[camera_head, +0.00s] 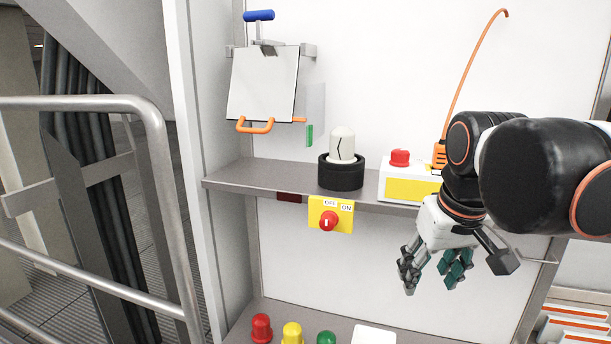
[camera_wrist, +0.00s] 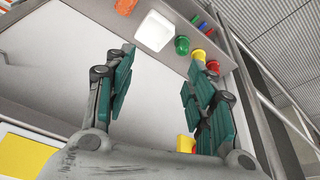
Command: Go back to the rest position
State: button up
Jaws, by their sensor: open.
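My gripper (camera_head: 433,276) hangs at the end of my black arm on the right of the head view, in front of the grey upper shelf. Its fingers point down and are apart with nothing between them. In the wrist view my gripper (camera_wrist: 158,90) shows two green-padded fingers spread wide, with white panel and the lower shelf beyond. The yellow switch plate with a red knob (camera_head: 330,220), marked OFF and ON, is to the left of the gripper and apart from it.
The upper shelf (camera_head: 270,177) holds a black-based white dome (camera_head: 341,150) and a yellow-white box with a red button (camera_head: 400,158). Red (camera_head: 261,328), yellow (camera_head: 292,333) and green (camera_head: 326,338) pieces stand on the lower shelf. A metal railing (camera_head: 165,190) stands at left.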

jog(key=s+f+t+b, duration=0.1)
jog(key=f+b, duration=0.4)
jog(key=f, duration=0.5)
jog(key=s+f+t+b, duration=0.1)
jog(key=s+f+b, duration=0.3)
jog(key=f, duration=0.5)
jog(key=s+f+m+t+b, duration=0.1)
jog(key=s+f+b, duration=0.2)
jog(key=f+b, duration=0.3)
notch_tip(320, 180, down, 5)
jog(key=shift+r, duration=0.2)
jog(key=shift+t, duration=0.3)
